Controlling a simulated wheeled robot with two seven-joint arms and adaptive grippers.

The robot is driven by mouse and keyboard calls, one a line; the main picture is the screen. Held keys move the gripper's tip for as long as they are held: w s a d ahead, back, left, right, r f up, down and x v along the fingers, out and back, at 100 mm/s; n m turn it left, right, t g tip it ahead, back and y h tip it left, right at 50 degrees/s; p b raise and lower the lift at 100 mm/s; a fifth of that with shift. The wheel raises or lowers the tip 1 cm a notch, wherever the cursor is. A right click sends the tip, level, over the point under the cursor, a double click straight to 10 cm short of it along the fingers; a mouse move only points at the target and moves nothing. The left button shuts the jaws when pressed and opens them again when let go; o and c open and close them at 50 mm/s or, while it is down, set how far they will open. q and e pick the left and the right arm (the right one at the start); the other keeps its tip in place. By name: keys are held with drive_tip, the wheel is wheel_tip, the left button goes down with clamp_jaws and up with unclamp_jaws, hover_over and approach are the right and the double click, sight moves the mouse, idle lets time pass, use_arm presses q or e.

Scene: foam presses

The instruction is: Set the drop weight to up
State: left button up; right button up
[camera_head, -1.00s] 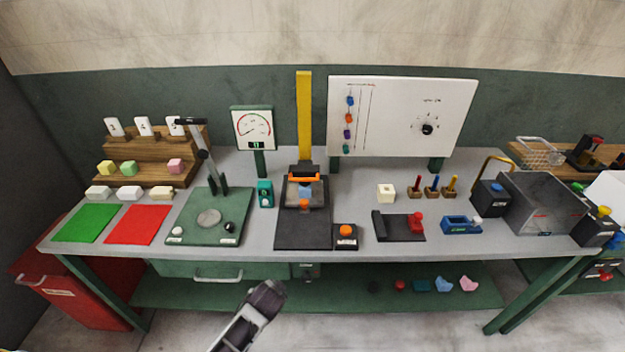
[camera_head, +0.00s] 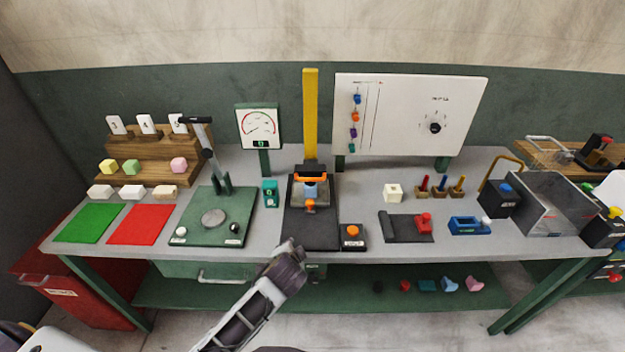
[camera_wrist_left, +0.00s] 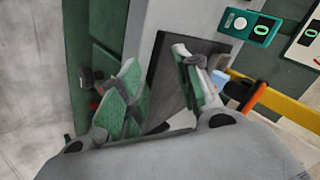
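The drop weight, a dark block (camera_head: 310,168) with an orange handle (camera_head: 312,179), sits low on a yellow upright post (camera_head: 310,115). Below it are a blue piece and a dark base plate (camera_head: 312,228). In the left wrist view the orange handle (camera_wrist_left: 256,96) and yellow post (camera_wrist_left: 285,107) show at the right, beyond the fingers. My left gripper (camera_head: 292,255) is at the bench's front edge, in front of the base plate and well short of the handle. In the left wrist view its green-padded fingers (camera_wrist_left: 162,90) are spread with nothing between them. My right gripper is not in view.
A button box (camera_head: 353,236) stands right of the base plate. A teal counter (camera_head: 270,193) and a green lever press (camera_head: 240,218) stand left. A white panel (camera_head: 410,110) and a gauge (camera_head: 258,127) are behind. The grey bench front edge (camera_head: 400,254) lies near my gripper.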

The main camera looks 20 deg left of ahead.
sight(311, 179)
use_arm(q)
drive_tip(key=w+d+r+m+t, duration=0.1)
drive_tip(key=w+r+m+t, duration=0.2)
drive_tip(key=w+r, duration=0.2)
drive_tip(key=w+d+r+m+t+y, duration=0.1)
drive_tip(key=w+d+r+m+t, duration=0.1)
drive_tip(key=w+r, duration=0.4)
drive_tip(key=shift+d+r+m+t, duration=0.25)
drive_tip(key=shift+r+m+t, duration=0.25)
drive_tip(key=shift+r+m, duration=0.25)
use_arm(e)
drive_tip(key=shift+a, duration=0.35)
use_arm(q)
drive_tip(key=shift+w, duration=0.1)
drive_tip(key=shift+w+f, duration=0.1)
drive_tip(key=shift+w, duration=0.05)
